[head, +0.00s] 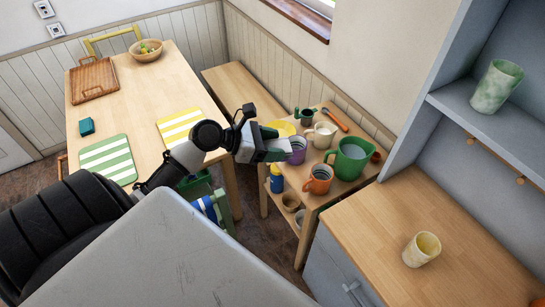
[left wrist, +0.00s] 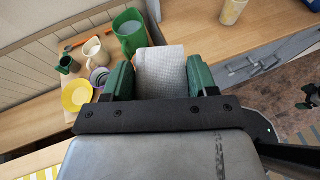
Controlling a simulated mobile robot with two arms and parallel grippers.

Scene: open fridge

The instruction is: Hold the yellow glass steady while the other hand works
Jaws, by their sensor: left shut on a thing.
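The yellow glass (head: 421,249) stands upright on the wooden counter at the lower right; its lower part also shows at the top of the left wrist view (left wrist: 233,11). It is well apart from my left gripper (head: 270,148). In the left wrist view, my left gripper's green fingers (left wrist: 160,78) are shut on a pale grey thing (left wrist: 160,70), whose kind I cannot tell. The gripper is above the small side table, near the purple mug (head: 297,150). A small dark and green shape at the wrist view's right edge may be my right gripper (left wrist: 311,96); its jaws are unclear.
The side table (head: 284,200) holds a green pitcher (head: 350,158), an orange mug (head: 318,179), a cream mug (head: 322,134) and a yellow bowl (head: 280,128). A mottled green cup (head: 496,86) stands on the shelf. The counter (head: 365,215) is mostly clear around the glass.

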